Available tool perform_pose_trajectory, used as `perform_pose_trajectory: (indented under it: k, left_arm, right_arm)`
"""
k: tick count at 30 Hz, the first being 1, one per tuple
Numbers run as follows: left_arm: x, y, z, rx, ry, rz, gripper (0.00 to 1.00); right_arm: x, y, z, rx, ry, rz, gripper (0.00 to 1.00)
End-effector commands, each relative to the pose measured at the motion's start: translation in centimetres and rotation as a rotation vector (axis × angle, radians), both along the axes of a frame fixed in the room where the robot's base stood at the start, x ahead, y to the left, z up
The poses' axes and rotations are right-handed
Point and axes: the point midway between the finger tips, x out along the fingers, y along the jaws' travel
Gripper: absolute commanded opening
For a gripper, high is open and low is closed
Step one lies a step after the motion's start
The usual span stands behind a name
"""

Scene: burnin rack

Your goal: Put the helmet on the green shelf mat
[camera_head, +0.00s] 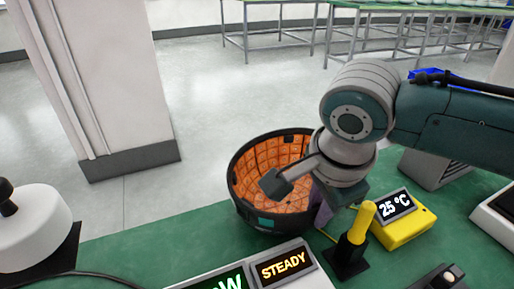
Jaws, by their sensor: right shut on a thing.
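The helmet (249,207) looks like a dark shell turned open side up, with an orange padded lining. It is at the middle of the view, over the far edge of a green surface (150,245); I cannot tell whether it touches it. My right gripper (310,190) is shut on the helmet's right side, with one dark finger inside the opening. The gripper and wrist hide part of the right rim. I cannot tell whether this green surface is the shelf mat. My left gripper is not in view.
A yellow meter (404,233) reading 25 °C and a yellow-handled tool in a black holder (350,252) stand right of the helmet. A box with a STEADY display (284,265) is in front. A white domed device (31,228) is at left. A pillar (100,75) stands behind.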

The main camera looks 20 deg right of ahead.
Motion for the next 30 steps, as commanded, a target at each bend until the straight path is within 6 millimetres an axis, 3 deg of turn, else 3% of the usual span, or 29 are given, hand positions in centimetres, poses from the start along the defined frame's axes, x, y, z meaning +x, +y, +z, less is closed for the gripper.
perform_pose_trajectory:
  k: [5, 6, 13, 23, 30]
  left_arm:
    - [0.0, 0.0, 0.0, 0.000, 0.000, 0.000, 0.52]
    - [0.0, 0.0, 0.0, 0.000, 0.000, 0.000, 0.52]
    - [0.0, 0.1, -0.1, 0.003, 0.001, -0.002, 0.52]
    - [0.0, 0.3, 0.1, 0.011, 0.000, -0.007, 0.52]
    - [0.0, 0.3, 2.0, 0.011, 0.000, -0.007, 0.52]
  right_arm:
    - [0.1, 0.0, -0.2, 0.001, -0.002, -0.001, 0.00]
    - [0.0, 0.0, -0.3, 0.001, 0.000, -0.001, 0.20]
    - [0.0, 0.0, -0.3, 0.000, 0.000, 0.000, 0.46]
    - [0.0, 0.0, 0.3, 0.000, -0.001, 0.001, 0.47]
    - [-0.9, 0.5, 4.9, 0.003, -0.002, 0.001, 0.47]
